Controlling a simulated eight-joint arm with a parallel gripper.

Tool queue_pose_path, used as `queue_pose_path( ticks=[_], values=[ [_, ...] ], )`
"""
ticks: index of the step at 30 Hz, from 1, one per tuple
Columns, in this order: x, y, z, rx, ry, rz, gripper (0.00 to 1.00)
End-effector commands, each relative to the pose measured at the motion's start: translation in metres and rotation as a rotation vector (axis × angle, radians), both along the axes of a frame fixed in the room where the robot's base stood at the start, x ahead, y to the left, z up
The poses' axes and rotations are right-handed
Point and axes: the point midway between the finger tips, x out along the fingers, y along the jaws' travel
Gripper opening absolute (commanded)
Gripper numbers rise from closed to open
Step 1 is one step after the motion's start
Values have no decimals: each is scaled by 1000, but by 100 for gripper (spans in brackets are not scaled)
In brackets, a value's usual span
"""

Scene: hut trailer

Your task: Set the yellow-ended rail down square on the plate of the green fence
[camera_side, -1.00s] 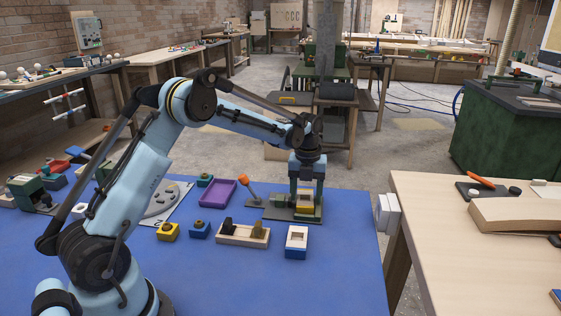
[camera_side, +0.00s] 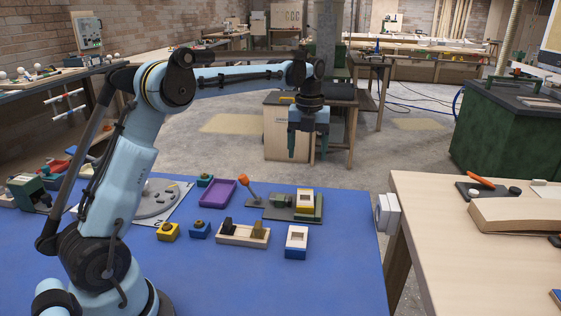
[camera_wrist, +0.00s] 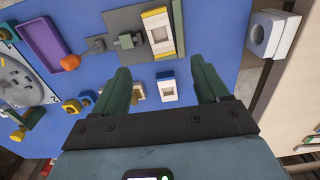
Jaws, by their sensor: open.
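The yellow-ended rail (camera_side: 305,197) is a short cream block with yellow ends and a recess in its top. It lies on the grey-green plate (camera_side: 274,213) of the green fence; in the wrist view the rail (camera_wrist: 157,33) looks roughly parallel to the fence strip (camera_wrist: 178,28) along its right side. I cannot tell if they touch. My gripper (camera_side: 308,153) hangs well above the rail, open and empty. In the wrist view its two green fingers (camera_wrist: 158,68) are spread apart with nothing between them.
A clamp with an orange handle (camera_side: 243,184) stands at the plate's left. A purple tray (camera_side: 217,193) is farther left. The blue mat's front right is clear.

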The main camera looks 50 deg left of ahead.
Motion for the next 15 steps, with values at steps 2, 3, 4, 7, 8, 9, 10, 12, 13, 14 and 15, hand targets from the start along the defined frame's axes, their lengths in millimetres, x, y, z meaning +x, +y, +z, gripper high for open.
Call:
queue_pose_path(
  ticks=[2, 3, 4, 7, 8, 9, 10, 12, 13, 14, 15],
  values=[
    [-2, -2, 4, 1, -7, 23, 74],
    [-4, -5, 7, 3, -14, 52, 74],
    [-6, -7, 10, 4, -23, 83, 74],
    [-17, -18, 20, 6, -65, 241, 74],
    [-21, -23, 23, 5, -82, 301, 74],
    [-28, -29, 27, 0, -106, 388, 74],
    [-33, -33, 30, -5, -125, 457, 74],
    [-46, -44, 35, -22, -168, 616, 74],
    [-52, -48, 37, -33, -186, 685, 74],
    [-58, -52, 38, -45, -205, 753, 74],
    [-66, -57, 40, -63, -227, 843, 74]
  ],
)
